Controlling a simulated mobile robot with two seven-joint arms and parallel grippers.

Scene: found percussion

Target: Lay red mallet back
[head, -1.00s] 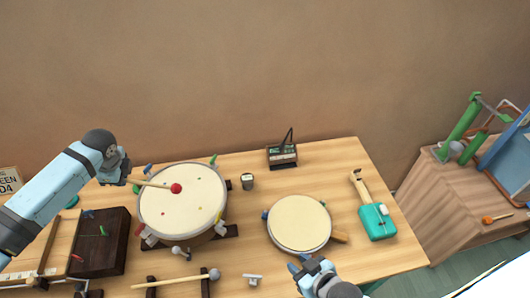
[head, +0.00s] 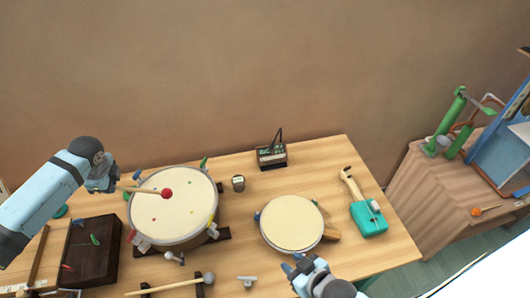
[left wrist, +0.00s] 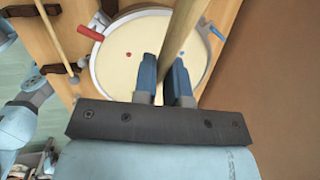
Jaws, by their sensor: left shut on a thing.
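The red mallet has a pale wooden stick and a red ball head (head: 167,194). My left gripper (head: 113,186) is shut on its stick. In the head view the mallet's head shows in front of the large drum (head: 187,222); whether it touches the skin I cannot tell. In the left wrist view the stick (left wrist: 181,30) runs up between the fingers (left wrist: 162,82), with the drum behind. A rack with dark notched supports (head: 199,291) holds a grey-headed mallet (head: 208,278) at the front. My right gripper (head: 300,268) is near the small drum; its jaw gap is unclear.
A small round drum (head: 292,223) lies right of the large drum. A teal stringed box (head: 368,218) is further right. A small cup (head: 238,183) and dark metronome-like box (head: 271,155) stand behind. A dark wooden box (head: 92,252) is at left. A side cabinet (head: 430,192) stands right.

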